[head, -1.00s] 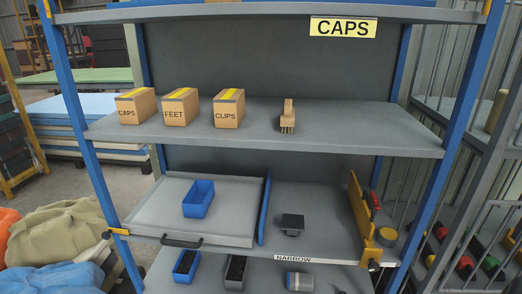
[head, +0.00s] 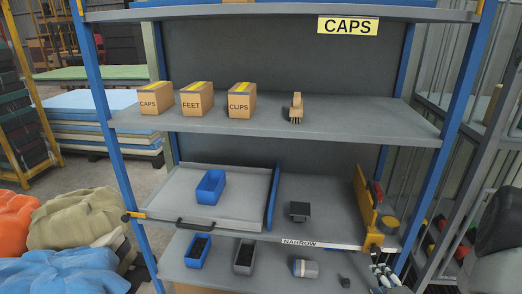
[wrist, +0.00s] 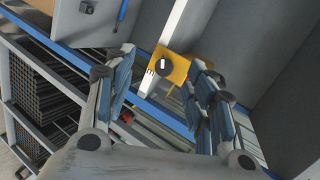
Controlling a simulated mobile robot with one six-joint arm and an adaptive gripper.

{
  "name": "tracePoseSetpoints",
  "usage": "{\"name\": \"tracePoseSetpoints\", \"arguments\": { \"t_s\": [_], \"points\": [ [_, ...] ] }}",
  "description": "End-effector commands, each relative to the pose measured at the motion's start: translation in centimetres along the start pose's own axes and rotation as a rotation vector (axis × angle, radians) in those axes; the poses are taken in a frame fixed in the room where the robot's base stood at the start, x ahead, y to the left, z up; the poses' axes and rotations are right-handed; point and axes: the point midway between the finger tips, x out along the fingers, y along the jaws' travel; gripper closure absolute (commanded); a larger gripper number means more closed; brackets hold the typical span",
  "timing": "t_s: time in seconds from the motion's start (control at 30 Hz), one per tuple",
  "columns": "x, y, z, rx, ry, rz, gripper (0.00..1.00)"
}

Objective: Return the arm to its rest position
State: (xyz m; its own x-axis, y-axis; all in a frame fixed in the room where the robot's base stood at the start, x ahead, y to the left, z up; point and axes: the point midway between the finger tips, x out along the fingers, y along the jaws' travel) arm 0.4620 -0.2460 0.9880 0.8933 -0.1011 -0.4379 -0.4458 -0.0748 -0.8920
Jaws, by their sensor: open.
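Beyond the fingers is a yellow bracket with a dark round knob (wrist: 166,66) at the shelf edge. The rest position itself is not marked in either view.
The blue-posted shelf holds cartons marked CAPS (head: 156,98), FEET (head: 197,99) and CLIPS (head: 242,100), a brush (head: 297,108), a blue bin (head: 211,187) in a pull-out tray (head: 246,224) and a dark block (head: 299,211). A yellow upright (head: 365,205) stands near my gripper. Sacks (head: 80,220) lie lower left.

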Motion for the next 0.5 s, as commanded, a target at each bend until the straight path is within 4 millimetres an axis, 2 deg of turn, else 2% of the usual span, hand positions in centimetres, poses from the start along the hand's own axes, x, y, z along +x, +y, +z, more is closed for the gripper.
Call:
{"name": "tracePoseSetpoints", "arguments": {
  "t_s": [0.03,0.17,0.27,0.37,0.5],
  "points": [
    [-0.1,-2.2,0.3,-0.115,0.004,0.035,0.5],
    [-1.2,-5.9,1.2,-0.382,0.014,0.16,0.5],
    [-3.0,-8.6,2.3,-0.562,0.011,0.247,0.5],
    [-5.5,-11.1,3.9,-0.72,-0.008,0.325,0.5],
    [-10.2,-13.7,6.9,-0.912,-0.069,0.416,0.5]
  ]
}}
